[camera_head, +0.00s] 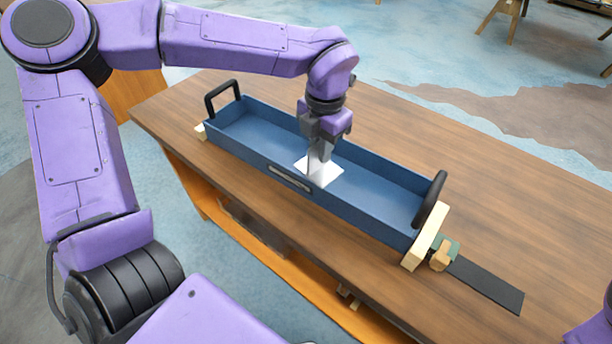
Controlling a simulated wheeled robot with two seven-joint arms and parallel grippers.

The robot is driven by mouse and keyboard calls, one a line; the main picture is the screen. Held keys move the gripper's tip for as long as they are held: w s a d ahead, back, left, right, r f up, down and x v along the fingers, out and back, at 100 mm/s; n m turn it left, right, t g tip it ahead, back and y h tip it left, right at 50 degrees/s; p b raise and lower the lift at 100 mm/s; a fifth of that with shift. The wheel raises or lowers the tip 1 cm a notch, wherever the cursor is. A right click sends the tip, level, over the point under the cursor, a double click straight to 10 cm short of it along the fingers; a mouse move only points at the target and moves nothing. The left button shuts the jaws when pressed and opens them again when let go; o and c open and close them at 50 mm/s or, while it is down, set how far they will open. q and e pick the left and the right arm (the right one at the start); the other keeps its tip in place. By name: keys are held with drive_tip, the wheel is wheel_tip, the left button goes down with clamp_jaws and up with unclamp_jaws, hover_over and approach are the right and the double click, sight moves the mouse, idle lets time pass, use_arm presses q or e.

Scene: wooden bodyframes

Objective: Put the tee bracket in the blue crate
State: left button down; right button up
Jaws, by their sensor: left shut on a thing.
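The blue crate (385,217) is a long, shallow open tray with a black handle at each end, lying on the wooden workbench. My left gripper (320,148) points down over the middle of the crate, near its front wall. It is shut on a pale white piece that I take for the tee bracket (325,173). The bracket's flat white part faces up below the fingers, within the crate's outline. Whether it touches the crate floor I cannot tell. The fingers hide part of it. My right gripper is out of view.
Pale wooden blocks (421,242) sit against the crate's ends. Near the right end are a green piece with a wooden knob (441,257) and a flat black strip (487,284). The workbench (500,205) behind the crate is clear.

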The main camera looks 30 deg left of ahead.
use_arm(q)
drive_tip(key=n, duration=0.4)
drive_tip(key=shift+s+a+f+b, duration=0.1)
drive_tip(key=shift+s+a+b, duration=0.1)
drive_tip(key=shift+s+b, duration=0.2)
drive_tip(key=n, duration=0.3)
drive_tip(key=shift+s+a+n+b, duration=0.15)
drive_tip(key=shift+s+n+b, duration=0.1)
drive_tip(key=shift+n+b, duration=0.15)
drive_tip(key=n, duration=0.3)
drive_tip(key=shift+s+a+n+b, duration=0.1)
drive_tip(key=shift+s+n+b, duration=0.1)
drive_tip(key=shift+n+b, duration=0.2)
drive_tip(key=n, duration=0.5)
drive_tip(key=shift+s+a+b, duration=0.2)
drive_tip(key=shift+s+b, duration=0.1)
drive_tip(key=shift+b, duration=0.1)
drive_tip(key=shift+s+n, duration=0.15)
drive_tip(key=shift+n, duration=0.75)
drive_tip(key=shift+a+n, duration=0.15)
drive_tip(key=shift+n, duration=0.25)
drive_tip(key=w+a+f+p, duration=0.4)
drive_tip(key=w+a+f, duration=0.5)
drive_tip(key=a+f, duration=0.1)
drive_tip(key=shift+w+p, duration=0.35)
drive_tip(key=shift+p, duration=0.05)
wheel_tip(320, 180, down, 2)
drive_tip(key=shift+f, duration=0.25)
drive_tip(key=shift+f, duration=0.1)
